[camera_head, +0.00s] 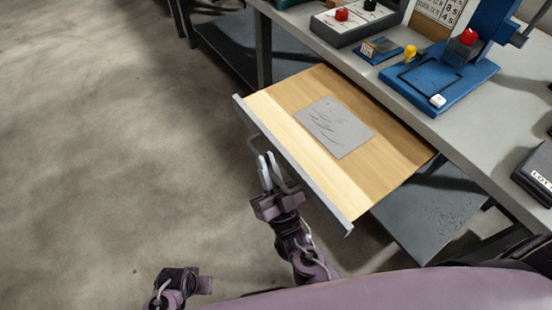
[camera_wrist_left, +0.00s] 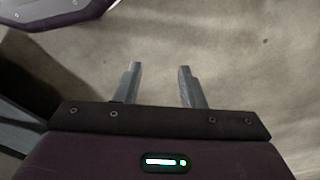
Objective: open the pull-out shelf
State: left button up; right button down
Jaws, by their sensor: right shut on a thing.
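The pull-out shelf (camera_head: 400,160) is a light wooden board with a grey front edge, and it stands out from under the workbench. A grey bar handle (camera_head: 252,142) is on its front edge. My right gripper (camera_head: 267,163) is at the front edge, shut on the handle; its fingers partly hide the bar. A grey sheet with dark marks (camera_head: 336,127) lies on the shelf. My left gripper (camera_wrist_left: 159,68) is open in the left wrist view, with nothing between its fingers and bare floor below.
The grey workbench (camera_head: 458,132) carries a blue press (camera_head: 440,80), a control box (camera_head: 357,20) and a dark box (camera_head: 537,172). A lower dark shelf (camera_head: 425,215) is under the bench. The floor to the left is clear.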

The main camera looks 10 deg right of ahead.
jog(key=shift+f, duration=0.15)
jog(key=c, duration=1.8)
grip_release()
jog(key=shift+o, duration=0.2)
